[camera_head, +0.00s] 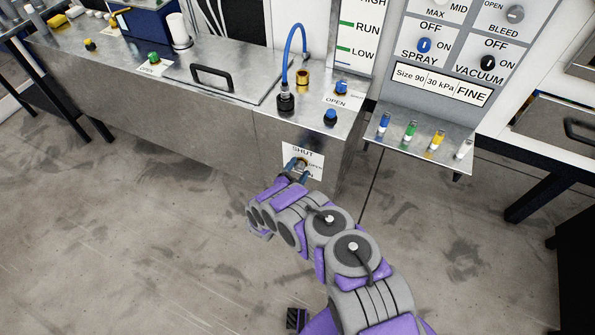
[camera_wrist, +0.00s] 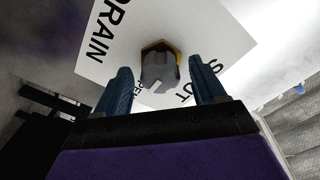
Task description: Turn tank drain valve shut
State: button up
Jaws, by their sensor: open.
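The drain valve is a grey knob with a yellow-brown base (camera_wrist: 158,68), set on a white label (camera_wrist: 132,30) reading DRAIN, OPEN and SHUT in the wrist view. The label (camera_head: 316,161) also shows on the tank's front face in the head view, where my gripper largely hides the knob. My gripper (camera_wrist: 163,85) is open, with one dark blue finger on each side of the knob and a gap visible to both. It also shows at the label in the head view (camera_head: 297,165). Which word the knob points to is hard to tell.
The metal tank (camera_head: 190,125) has a lid with a black handle (camera_head: 212,77) and a blue hose (camera_head: 297,45) on top. A small shelf with several coloured fittings (camera_head: 437,140) juts out at right, below a control panel (camera_head: 455,60). The floor in front is clear.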

jog(key=c, duration=1.1)
jog(key=shift+o, duration=0.2)
